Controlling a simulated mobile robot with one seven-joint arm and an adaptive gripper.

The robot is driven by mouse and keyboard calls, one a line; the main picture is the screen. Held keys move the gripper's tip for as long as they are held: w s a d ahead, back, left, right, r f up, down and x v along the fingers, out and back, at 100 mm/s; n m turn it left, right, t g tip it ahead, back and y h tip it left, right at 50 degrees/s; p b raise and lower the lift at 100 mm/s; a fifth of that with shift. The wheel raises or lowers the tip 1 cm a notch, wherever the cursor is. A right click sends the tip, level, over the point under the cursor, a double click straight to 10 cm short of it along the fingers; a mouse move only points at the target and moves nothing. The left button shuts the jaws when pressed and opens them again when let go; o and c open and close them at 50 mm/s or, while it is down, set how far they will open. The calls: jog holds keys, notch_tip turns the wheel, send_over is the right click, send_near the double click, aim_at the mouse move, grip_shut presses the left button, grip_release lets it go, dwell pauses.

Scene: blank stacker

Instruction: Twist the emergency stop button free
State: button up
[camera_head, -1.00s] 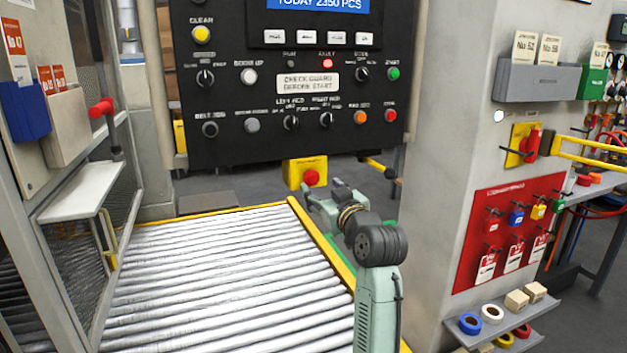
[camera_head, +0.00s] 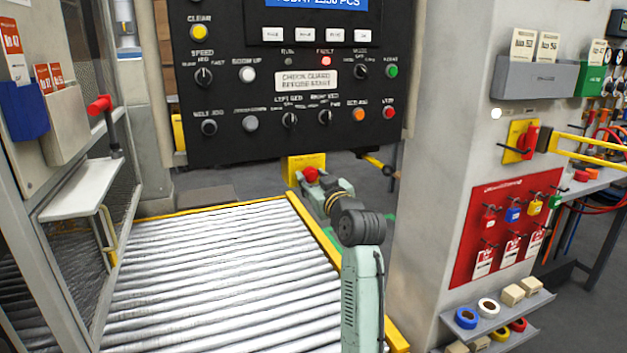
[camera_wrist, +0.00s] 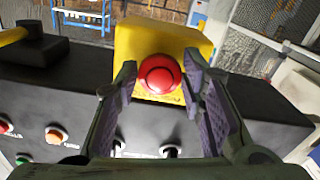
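The red emergency stop button (camera_head: 310,175) sits on a yellow box (camera_head: 291,164) below the black control panel. In the wrist view the round red button (camera_wrist: 160,74) faces me on its yellow housing (camera_wrist: 150,40). My gripper (camera_head: 313,182) is at the button in the head view. In the wrist view my gripper (camera_wrist: 160,82) is open, with one finger on each side of the button. Gaps show between the button and both fingers, the right one narrower. The fingertips reach about level with the button; exact depth cannot be told.
The black control panel (camera_head: 270,95) with knobs and buttons hangs just above the box. A roller conveyor (camera_head: 210,280) with yellow edges lies below and left. A grey pillar (camera_head: 440,150) with a red lockout board (camera_head: 497,250) stands at right.

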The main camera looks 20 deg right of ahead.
jog(key=c, duration=0.7)
jog(key=shift+o, duration=0.2)
jog(key=shift+a+r+m+p, duration=0.1)
jog(key=shift+m+p, duration=0.7)
jog(key=shift+m, duration=0.5)
jog(key=shift+m+p, duration=0.75)
jog(key=shift+m, duration=0.75)
jog(key=o, duration=1.2)
jog(key=shift+c, duration=0.2)
